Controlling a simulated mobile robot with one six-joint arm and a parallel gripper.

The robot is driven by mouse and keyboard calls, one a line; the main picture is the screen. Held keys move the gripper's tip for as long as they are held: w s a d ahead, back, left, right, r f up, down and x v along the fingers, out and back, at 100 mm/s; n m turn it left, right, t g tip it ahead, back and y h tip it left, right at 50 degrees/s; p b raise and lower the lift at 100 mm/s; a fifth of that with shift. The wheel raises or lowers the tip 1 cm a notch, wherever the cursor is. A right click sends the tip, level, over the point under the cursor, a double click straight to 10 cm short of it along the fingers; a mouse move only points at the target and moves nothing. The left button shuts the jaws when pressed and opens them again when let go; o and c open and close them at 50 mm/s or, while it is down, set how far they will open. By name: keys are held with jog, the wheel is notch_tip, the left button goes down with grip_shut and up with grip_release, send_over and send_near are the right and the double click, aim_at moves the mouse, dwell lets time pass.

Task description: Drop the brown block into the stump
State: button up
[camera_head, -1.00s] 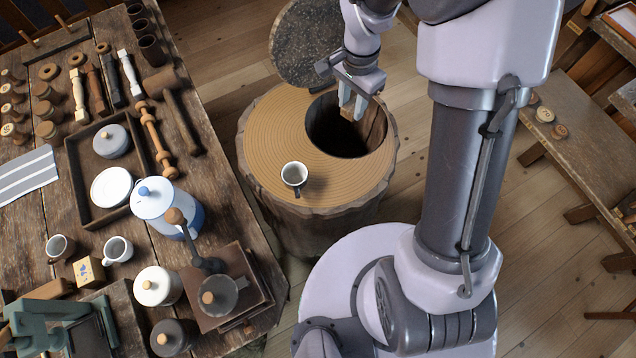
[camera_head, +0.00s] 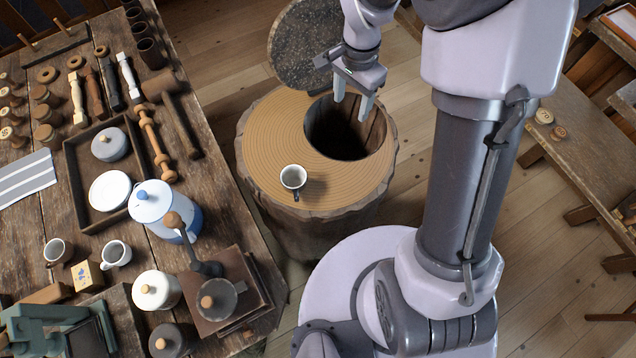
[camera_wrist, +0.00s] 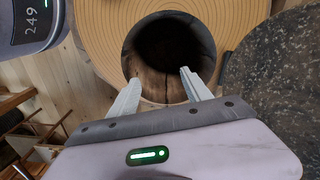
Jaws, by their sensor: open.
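The stump (camera_head: 270,150) stands on the floor with a round, dark hole in its ringed top. My gripper (camera_head: 352,108) is over the hole with its two fingers apart and nothing between them. In the wrist view my gripper (camera_wrist: 159,76) is open and empty at the near edge of the stump's hole (camera_wrist: 170,45). The brown block does not show in either view now. The inside of the hole is mostly in deep shadow, with only part of its brown inner wall lit.
A white cup (camera_head: 293,177) stands on the stump's top near the hole. A dark speckled round slab (camera_head: 300,45) is at the stump's far side. A crowded workbench (camera_head: 225,200) is at the left, with turned pieces, pots and a tray.

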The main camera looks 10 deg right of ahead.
notch_tip(320, 180, up, 14)
jog(key=p, duration=0.4)
jog(key=shift+f, duration=0.15)
